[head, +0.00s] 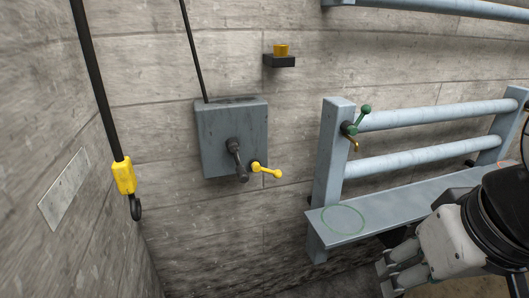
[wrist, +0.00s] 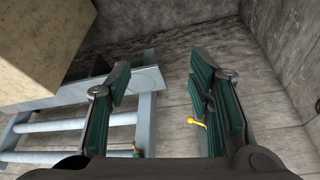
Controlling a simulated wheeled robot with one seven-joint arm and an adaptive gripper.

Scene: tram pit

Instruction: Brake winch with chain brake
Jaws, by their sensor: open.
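The winch is a grey box (head: 232,135) on the concrete wall in the head view. A dark crank (head: 236,160) sticks out of its front, with a yellow lever (head: 266,170) beside it, pointing right and slightly down. The yellow lever also shows in the wrist view (wrist: 196,122), beside the right finger. A black line runs up from the box. A dark hook (head: 136,208) with a yellow block (head: 123,177) hangs from a black line at left. My gripper (head: 388,272) is at lower right, apart from the winch. In the wrist view my gripper (wrist: 160,85) is open and empty.
A blue rail frame (head: 330,150) stands right of the winch, with a green-handled tap (head: 356,124) and a ledge (head: 400,205) marked by a green ring. A small black shelf (head: 279,61) holds a yellow piece. A tan block (wrist: 45,45) fills the wrist view's upper left.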

